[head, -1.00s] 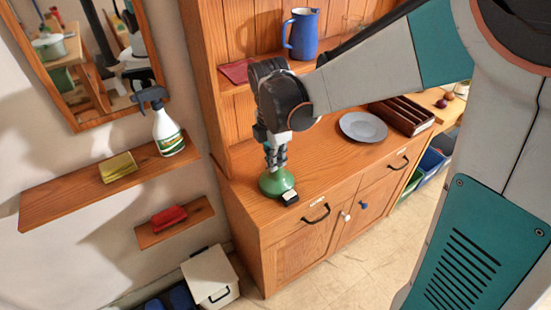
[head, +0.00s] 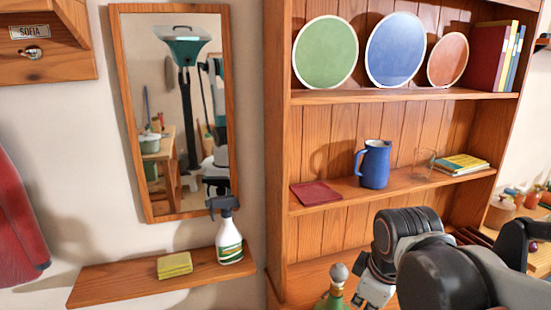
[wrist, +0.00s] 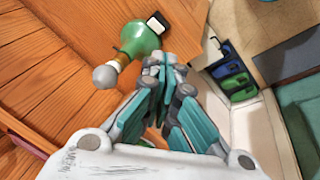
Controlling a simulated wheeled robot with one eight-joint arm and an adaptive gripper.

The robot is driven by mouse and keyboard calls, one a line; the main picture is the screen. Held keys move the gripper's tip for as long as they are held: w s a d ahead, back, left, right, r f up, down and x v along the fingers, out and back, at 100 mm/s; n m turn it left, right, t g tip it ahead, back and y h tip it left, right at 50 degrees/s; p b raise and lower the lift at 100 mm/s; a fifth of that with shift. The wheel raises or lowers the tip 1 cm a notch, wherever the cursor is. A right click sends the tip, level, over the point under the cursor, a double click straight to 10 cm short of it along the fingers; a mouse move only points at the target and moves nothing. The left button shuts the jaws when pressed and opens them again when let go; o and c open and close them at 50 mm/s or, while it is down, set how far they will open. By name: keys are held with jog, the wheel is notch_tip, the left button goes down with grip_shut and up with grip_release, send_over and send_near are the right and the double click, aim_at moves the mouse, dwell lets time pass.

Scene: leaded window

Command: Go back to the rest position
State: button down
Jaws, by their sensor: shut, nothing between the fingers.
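My gripper (head: 372,288) is at the lower middle of the head view, in front of the cabinet and just right of a green bottle (head: 331,302) with a round grey stopper. The bottom of the head view cuts off the bottle's lower part. In the wrist view my gripper (wrist: 165,66) is shut and empty, its teal fingers together. There the green bottle (wrist: 138,40) stands on the wooden counter beyond the fingertips, apart from them as far as I can tell.
The wooden cabinet shelf (head: 440,184) holds a blue jug (head: 374,164), a glass (head: 424,160) and a dark red flat item (head: 315,194). A wall shelf (head: 110,283) carries a spray bottle (head: 229,236) and a yellow sponge (head: 174,265). Blue and green bins (wrist: 232,76) show beside the counter.

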jog(key=s+d+m+t+b, duration=0.1)
jog(key=s+d+m+t, duration=0.1)
jog(key=s+m, duration=0.5)
jog(key=shift+m+t, duration=0.7)
jog(key=shift+m, duration=0.8)
jog(key=w+f+n+g+p, duration=0.1)
jog(key=w+f+n+g, duration=0.1)
jog(key=w+f, duration=0.35)
jog(key=w+f+n+g+p, duration=0.1)
jog(key=w+f+g+p, duration=0.1)
jog(key=w, duration=0.7)
jog(key=b+x, duration=0.1)
jog(key=x, duration=0.3)
jog(key=b+x, duration=0.2)
jog(key=x, duration=0.2)
jog(key=b+x, duration=0.2)
jog(key=x, duration=0.2)
jog(key=shift+s+a+f, duration=0.1)
jog(key=shift+s+a, duration=0.05)
jog(key=shift+s, duration=0.2)
jog(key=shift+f+b, duration=0.3)
jog(key=shift+f, duration=0.35)
